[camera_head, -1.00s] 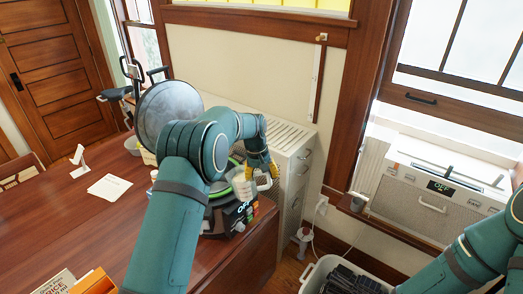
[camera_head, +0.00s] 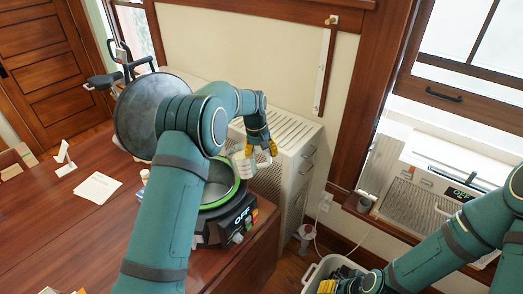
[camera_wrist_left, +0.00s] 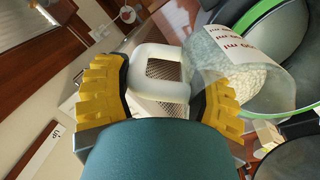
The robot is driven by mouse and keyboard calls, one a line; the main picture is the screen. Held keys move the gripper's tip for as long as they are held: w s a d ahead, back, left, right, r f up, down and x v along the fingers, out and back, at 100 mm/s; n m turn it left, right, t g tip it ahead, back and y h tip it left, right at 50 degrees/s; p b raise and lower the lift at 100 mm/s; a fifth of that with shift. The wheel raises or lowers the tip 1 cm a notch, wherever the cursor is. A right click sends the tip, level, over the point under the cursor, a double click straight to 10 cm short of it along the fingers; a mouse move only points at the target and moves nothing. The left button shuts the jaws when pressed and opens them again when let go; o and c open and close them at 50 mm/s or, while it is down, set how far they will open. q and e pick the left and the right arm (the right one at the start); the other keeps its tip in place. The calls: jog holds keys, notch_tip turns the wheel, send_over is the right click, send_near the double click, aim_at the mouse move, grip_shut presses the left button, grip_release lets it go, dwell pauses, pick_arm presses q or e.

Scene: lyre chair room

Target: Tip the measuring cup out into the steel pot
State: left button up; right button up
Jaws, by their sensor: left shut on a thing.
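The clear measuring cup (camera_head: 241,167) has a white handle (camera_wrist_left: 162,60) and red markings. My left gripper (camera_head: 263,143) is shut on the handle. White grains (camera_wrist_left: 240,72) show inside the tilted cup in the left wrist view. The steel pot (camera_head: 215,177) has a green rim and sits in the black cooker marked OFF. The cup is at the pot's right far edge in the head view, and it overlaps the rim in the left wrist view. My left arm hides part of the pot. My right gripper (camera_head: 331,286) shows only partly at the bottom edge; its opening is unclear.
The round grey lid (camera_head: 146,117) stands raised behind the pot. A metal cabinet (camera_head: 299,160) stands beyond the cup. A pale bin (camera_head: 317,272) is on the floor at the right. Papers (camera_head: 97,188) lie on the wooden table (camera_head: 75,235).

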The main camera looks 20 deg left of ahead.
aim_at(230, 153)
pick_arm(q)
jog(key=shift+a, duration=0.1)
jog(key=shift+s+a+r+t+h+b, duration=0.65)
jog(key=shift+a+h+b, duration=0.85)
jog(key=shift+b, duration=0.6)
jog(key=shift+s+a+r+t+h+b, duration=0.65)
jog(key=shift+a+h+b, duration=0.8)
jog(key=shift+b, duration=0.65)
jog(key=shift+s+a+r+t+h+b, duration=0.6)
jog(key=shift+a+h+b, duration=0.9)
jog(key=shift+b, duration=0.6)
jog(key=shift+a+r+h+b, duration=0.2)
jog(key=shift+a+h+b, duration=0.1)
jog(key=shift+h+b, duration=0.55)
jog(key=shift+r, duration=0.1)
jog(key=shift+t, duration=0.3)
